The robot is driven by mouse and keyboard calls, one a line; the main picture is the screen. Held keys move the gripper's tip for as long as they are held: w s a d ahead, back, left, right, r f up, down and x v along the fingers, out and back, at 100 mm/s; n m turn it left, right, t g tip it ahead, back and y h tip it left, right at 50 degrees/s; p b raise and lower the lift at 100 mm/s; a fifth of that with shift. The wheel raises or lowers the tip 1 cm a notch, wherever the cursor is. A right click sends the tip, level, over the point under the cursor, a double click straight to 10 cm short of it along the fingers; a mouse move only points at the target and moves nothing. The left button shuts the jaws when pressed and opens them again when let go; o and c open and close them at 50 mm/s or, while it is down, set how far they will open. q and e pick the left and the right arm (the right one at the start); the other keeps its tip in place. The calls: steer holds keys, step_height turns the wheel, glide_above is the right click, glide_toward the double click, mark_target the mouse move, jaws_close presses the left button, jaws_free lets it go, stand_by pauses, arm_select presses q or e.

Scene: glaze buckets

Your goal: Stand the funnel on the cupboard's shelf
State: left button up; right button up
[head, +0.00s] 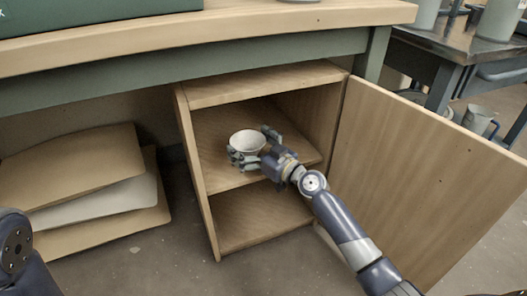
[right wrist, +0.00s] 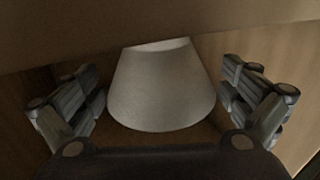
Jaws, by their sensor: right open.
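The white funnel (head: 247,141) is on the middle shelf (head: 221,178) of the open wooden cupboard, its round mouth showing from above. It also shows in the right wrist view (right wrist: 161,88), upright, wider toward the camera's lower side. My right gripper (head: 254,148) is inside the cupboard around the funnel. Its fingers are open, one on each side, with gaps between them and the funnel in the right wrist view (right wrist: 160,100). The funnel's base is partly hidden by the fingers. My left gripper is out of view; only part of my left arm shows at the lower left.
The cupboard door (head: 430,180) stands open to the right. The cupboard's top panel (head: 262,83) is close above the gripper. A metal mug (head: 478,119) is at the far right.

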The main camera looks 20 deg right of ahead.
steer(key=v, duration=1)
steer(key=shift+s+f, duration=0.15)
steer(key=shift+v, duration=0.8)
